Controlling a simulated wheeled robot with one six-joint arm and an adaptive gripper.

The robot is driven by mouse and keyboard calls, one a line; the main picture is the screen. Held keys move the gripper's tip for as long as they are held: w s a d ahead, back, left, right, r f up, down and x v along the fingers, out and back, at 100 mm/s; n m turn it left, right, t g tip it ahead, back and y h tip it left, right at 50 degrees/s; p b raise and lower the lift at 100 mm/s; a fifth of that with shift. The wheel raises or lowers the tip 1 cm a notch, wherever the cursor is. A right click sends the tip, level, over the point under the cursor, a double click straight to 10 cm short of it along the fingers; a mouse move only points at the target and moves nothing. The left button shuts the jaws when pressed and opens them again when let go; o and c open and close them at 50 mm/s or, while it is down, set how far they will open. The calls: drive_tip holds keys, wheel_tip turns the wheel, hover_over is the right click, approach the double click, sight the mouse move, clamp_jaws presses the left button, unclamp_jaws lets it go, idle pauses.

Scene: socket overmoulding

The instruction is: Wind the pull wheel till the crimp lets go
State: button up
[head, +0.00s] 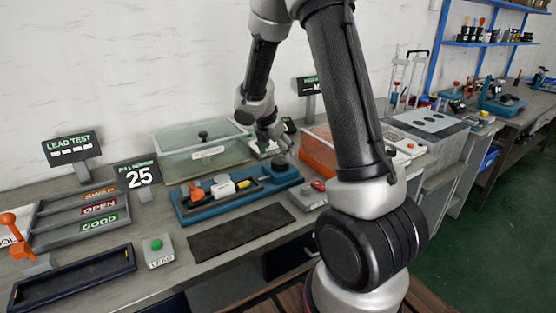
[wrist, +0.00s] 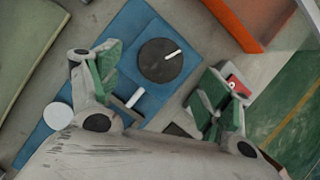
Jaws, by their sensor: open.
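The pull wheel is a dark round disc (head: 281,166) at the right end of the blue puller base (head: 200,213). In the wrist view the wheel (wrist: 152,65) shows a white mark on its top, near the rim. My gripper (head: 283,151) is over the wheel end of the base. In the wrist view my gripper (wrist: 166,78) is open, with the wheel between and beyond its fingers; I cannot tell the height gap. The base also carries an orange part (head: 195,190), a white block (head: 222,190) and a yellow piece (head: 243,184). The crimp itself is too small to tell.
A grey box with a red button (head: 317,187) stands right of the base, near my right finger in the wrist view. A clear-lidded case (head: 200,145) stands behind, an orange bin (head: 320,148) to the right. A dark mat (head: 240,232) lies bare in front.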

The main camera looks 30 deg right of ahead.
sight(280, 160)
drive_tip(key=x, duration=0.4)
drive_tip(key=shift+d+f, duration=0.2)
drive_tip(key=shift+f, duration=0.15)
drive_tip(key=c, duration=1)
